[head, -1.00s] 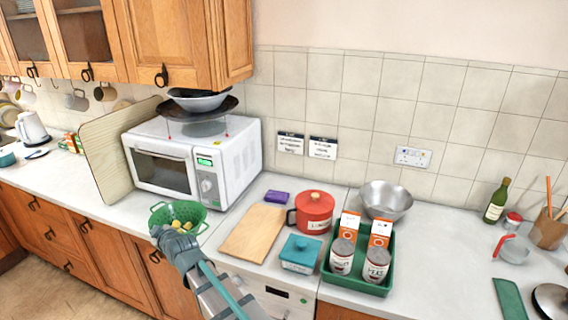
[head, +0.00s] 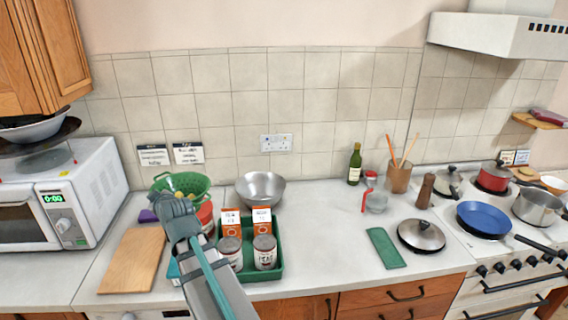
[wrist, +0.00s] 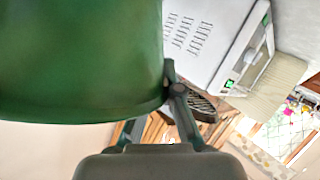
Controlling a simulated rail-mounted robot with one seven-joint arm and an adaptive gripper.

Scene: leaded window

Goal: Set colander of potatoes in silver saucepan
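My gripper (head: 176,200) is shut on the green colander (head: 190,181) and holds it up over the counter, in front of the tiled wall. In the wrist view the colander (wrist: 75,60) fills the upper left, with a finger (wrist: 178,98) against its rim. The potatoes inside cannot be made out now. The silver saucepan (head: 537,208) stands on the stove at the far right, open at the top as far as I can see, well away from my gripper.
A green tray (head: 268,273) with cans and cartons, a steel bowl (head: 261,188) and a red canister (head: 205,214) stand near my arm. A blue frying pan (head: 484,217), a red pot (head: 494,177) and a lidded pot (head: 449,183) share the stove. A bottle (head: 354,165) and utensil holder (head: 398,178) stand behind.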

